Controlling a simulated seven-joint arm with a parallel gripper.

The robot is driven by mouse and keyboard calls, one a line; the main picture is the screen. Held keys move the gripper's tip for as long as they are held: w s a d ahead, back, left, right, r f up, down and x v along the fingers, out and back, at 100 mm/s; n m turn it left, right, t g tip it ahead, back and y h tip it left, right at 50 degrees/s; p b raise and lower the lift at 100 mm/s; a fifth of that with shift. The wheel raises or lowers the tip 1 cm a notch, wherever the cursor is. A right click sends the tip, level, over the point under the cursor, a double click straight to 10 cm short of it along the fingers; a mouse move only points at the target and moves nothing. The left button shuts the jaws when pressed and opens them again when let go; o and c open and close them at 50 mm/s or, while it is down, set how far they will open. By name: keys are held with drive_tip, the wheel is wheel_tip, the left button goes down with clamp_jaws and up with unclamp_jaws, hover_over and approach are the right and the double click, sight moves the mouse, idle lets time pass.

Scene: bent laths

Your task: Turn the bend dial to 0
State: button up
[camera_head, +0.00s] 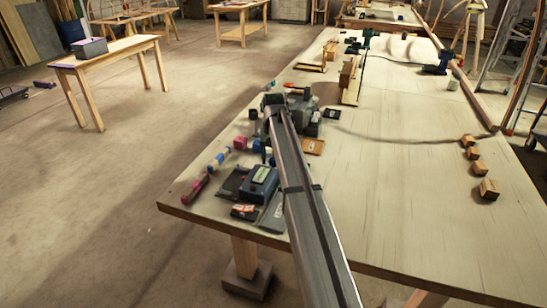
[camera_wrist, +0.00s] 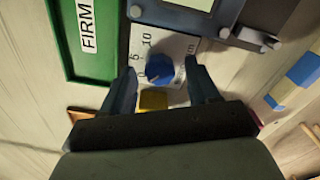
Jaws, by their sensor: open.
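The bend dial (camera_wrist: 160,70) is a round blue knob on a white plate (camera_wrist: 180,44) with a printed scale; 0, 5 and 10 can be read along its left and upper side. Where the knob points is too blurred to tell surely. My gripper (camera_wrist: 160,66) is open, with one dark finger on each side of the knob, left and right. Whether the fingers touch it cannot be told. A yellow block-like part (camera_wrist: 153,100) shows just below the knob, between the fingers. In the head view my arm hides the dial.
A green tray labelled FIRM (camera_wrist: 84,40) lies left of the dial. A grey device (camera_wrist: 222,18) is above, with a small lever (camera_wrist: 258,38). Several wooden blocks (camera_head: 488,189) stand on the bench's right, where much surface is bare.

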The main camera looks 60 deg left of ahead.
sight(273, 159)
wheel_tip(273, 159, up, 14)
drive_tip(key=shift+f, duration=0.15)
idle(0.4)
idle(0.4)
